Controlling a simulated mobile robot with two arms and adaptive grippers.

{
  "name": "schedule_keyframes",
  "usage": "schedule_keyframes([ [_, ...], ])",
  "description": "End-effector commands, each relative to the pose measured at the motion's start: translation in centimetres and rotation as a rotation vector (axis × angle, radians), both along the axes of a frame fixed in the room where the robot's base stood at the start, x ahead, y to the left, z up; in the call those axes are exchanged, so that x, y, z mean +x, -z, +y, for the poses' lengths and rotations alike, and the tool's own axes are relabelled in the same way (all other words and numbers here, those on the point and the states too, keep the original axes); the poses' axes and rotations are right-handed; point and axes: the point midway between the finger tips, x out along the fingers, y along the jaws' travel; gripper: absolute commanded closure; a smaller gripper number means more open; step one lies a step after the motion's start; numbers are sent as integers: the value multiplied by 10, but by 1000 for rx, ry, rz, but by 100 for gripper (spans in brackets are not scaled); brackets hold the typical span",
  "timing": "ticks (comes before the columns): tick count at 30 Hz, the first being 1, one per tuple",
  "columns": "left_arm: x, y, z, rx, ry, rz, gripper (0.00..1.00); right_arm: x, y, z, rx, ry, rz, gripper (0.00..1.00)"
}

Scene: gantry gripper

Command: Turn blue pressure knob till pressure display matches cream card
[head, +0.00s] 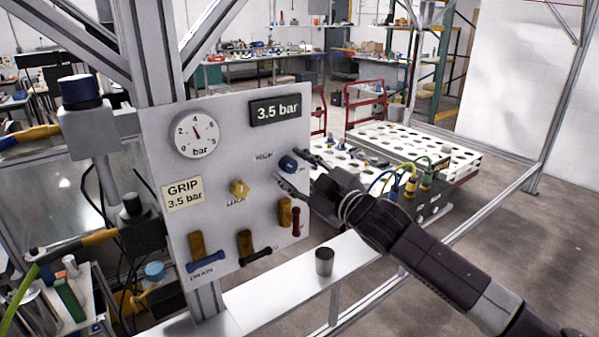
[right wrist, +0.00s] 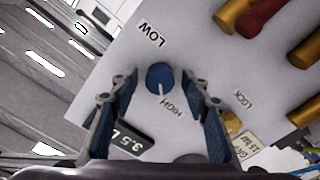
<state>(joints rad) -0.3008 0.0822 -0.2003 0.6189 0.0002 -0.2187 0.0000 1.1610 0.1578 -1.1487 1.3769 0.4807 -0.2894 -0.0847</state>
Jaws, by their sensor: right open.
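The blue pressure knob (head: 288,163) sits on the grey panel (head: 225,135), below the pressure display (head: 276,109), which reads 3.5 bar. The cream card (head: 183,193) reads GRIP 3.5 bar. My right gripper (head: 287,166) is open at the knob. In the right wrist view, its fingers (right wrist: 158,86) stand on either side of the blue knob (right wrist: 160,74), with gaps visible. The knob's white mark points down in that view, beside the word HIGH. A finger partly covers the display (right wrist: 131,137) there. My left gripper is not in view.
A round gauge (head: 195,135) is at the panel's upper left. A yellow LOCK knob (head: 239,188) and several handled valves, including DRAIN (head: 197,248), sit below. A metal cup (head: 324,261) stands on the ledge below the panel. Hoses (head: 400,178) rise behind my right arm.

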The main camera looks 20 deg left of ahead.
Motion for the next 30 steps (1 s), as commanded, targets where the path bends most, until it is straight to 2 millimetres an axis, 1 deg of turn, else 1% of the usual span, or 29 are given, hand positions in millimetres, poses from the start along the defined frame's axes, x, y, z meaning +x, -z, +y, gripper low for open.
schedule_keyframes([
  [5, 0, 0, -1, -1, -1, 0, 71, -8, 1, -13, 1, 1, 0, 57],
  [8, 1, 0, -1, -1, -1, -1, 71, -19, 1, -25, 0, 0, 0, 57],
  [15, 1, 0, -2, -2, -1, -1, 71, -47, 1, -63, 0, 2, 1, 57],
  [21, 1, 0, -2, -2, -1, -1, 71, -65, 1, -85, -1, 1, 2, 57],
  [25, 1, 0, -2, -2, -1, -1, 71, -71, 0, -92, -1, 1, 0, 57],
  [30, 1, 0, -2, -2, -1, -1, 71, -73, 0, -94, -1, 1, 0, 57],
])
